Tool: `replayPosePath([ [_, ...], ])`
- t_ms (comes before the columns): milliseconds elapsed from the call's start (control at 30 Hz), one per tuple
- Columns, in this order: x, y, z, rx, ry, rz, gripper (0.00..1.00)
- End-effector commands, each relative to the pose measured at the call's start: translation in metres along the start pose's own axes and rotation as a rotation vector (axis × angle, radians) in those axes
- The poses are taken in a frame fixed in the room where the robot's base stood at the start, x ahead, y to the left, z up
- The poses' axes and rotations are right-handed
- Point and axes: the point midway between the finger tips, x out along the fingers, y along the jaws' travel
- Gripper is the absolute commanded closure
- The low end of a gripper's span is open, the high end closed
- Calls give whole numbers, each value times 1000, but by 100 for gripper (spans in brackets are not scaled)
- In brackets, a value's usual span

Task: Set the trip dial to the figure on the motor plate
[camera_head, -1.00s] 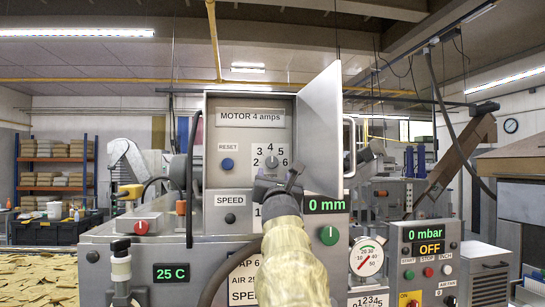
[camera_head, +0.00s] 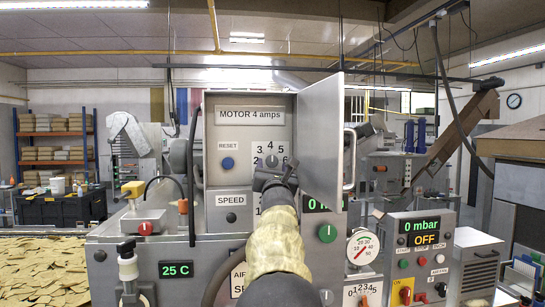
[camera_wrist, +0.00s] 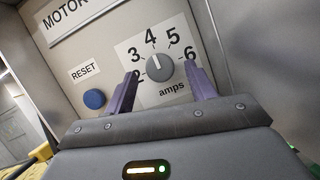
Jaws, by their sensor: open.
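The motor plate (camera_head: 250,116) reads "MOTOR 4 amps" at the top of the open cabinet. Below it is the trip dial (camera_head: 271,161), a round grey knob on a white scale marked 2 to 6 amps. In the wrist view the trip dial (camera_wrist: 159,68) has a white pointer mark that points up, towards the 4. My gripper (camera_head: 274,178) is just below the dial in the head view. In the wrist view my gripper (camera_wrist: 161,72) is open, with one finger on each side of the knob.
A blue RESET button (camera_wrist: 94,99) is left of the dial. The cabinet door (camera_head: 321,140) stands open on the right, close to my gripper. A SPEED panel (camera_head: 231,208) with a black knob is below left.

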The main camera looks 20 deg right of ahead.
Motion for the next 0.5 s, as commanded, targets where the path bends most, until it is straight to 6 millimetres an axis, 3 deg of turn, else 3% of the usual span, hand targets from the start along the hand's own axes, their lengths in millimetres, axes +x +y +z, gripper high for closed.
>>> replayPosePath([
  [200,12,0,2,0,0,0,44],
  [500,12,0,0,1,0,0,44],
])
